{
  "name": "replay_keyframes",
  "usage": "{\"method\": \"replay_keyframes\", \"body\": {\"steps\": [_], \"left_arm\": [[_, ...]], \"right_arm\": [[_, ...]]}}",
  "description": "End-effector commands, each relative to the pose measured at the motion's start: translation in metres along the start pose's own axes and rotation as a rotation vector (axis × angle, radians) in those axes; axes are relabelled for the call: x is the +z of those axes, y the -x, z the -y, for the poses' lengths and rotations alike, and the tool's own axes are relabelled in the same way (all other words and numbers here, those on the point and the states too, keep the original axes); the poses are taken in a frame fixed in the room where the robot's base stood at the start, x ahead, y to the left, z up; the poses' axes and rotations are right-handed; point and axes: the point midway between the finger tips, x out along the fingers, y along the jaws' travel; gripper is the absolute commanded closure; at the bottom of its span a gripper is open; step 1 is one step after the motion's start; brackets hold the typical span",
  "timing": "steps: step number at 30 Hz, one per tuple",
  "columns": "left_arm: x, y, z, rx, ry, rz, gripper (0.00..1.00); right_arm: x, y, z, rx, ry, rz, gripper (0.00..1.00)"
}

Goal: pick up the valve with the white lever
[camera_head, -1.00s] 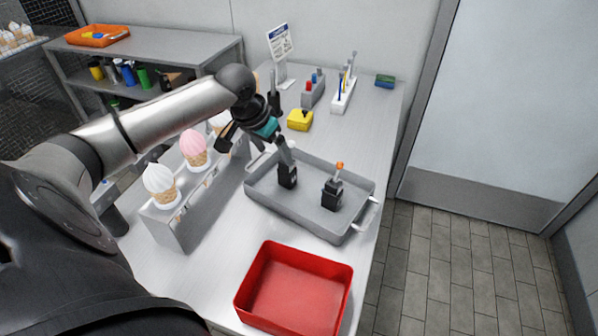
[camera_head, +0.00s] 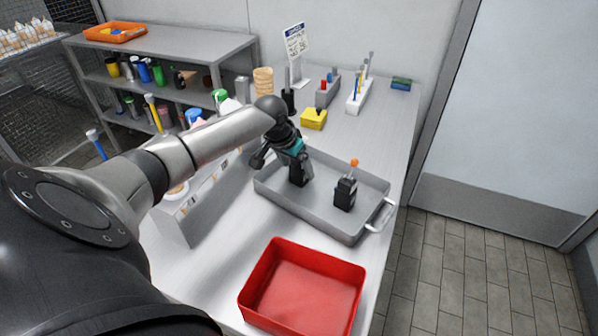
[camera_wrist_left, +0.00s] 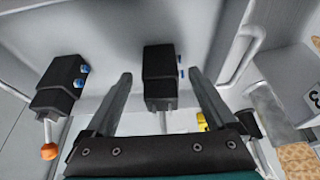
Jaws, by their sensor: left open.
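One black valve (camera_head: 301,174) stands in the grey tray (camera_head: 262,183), mostly hidden by my left gripper (camera_head: 296,163) in the head view. In the left wrist view this black valve (camera_wrist_left: 159,66) lies between the two spread fingers, with a gap on each side. Its pale grey-white lever (camera_wrist_left: 163,121) points toward the gripper's palm. My left gripper is open and holds nothing. A second black valve (camera_head: 345,193) with an orange-tipped lever stands to the right in the tray; it also shows at the left wrist view's left (camera_wrist_left: 60,88). My right gripper is not in view.
A red bin (camera_head: 302,285) stands in front of the tray. A grey cone stand (camera_head: 178,224) is left of it, partly behind my arm. A yellow block (camera_head: 313,119) and a white pen holder (camera_head: 358,97) stand behind. The tray's right handle (camera_head: 382,214) sticks out.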

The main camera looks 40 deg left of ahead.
Motion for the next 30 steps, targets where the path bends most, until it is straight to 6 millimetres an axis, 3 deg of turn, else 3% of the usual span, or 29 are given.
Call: {"method": "replay_keyframes", "body": {"steps": [6,16,30], "left_arm": [[0.001,-0.028,0.000,0.000,0.000,0.001,0.10],[0.000,-0.031,0.000,-0.001,-0.001,0.000,0.11],[0.001,-0.031,0.001,-0.001,0.000,0.001,0.64]], "right_arm": [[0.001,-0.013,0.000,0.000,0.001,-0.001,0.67],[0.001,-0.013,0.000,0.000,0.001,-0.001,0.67],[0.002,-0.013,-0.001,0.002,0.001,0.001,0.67]]}}
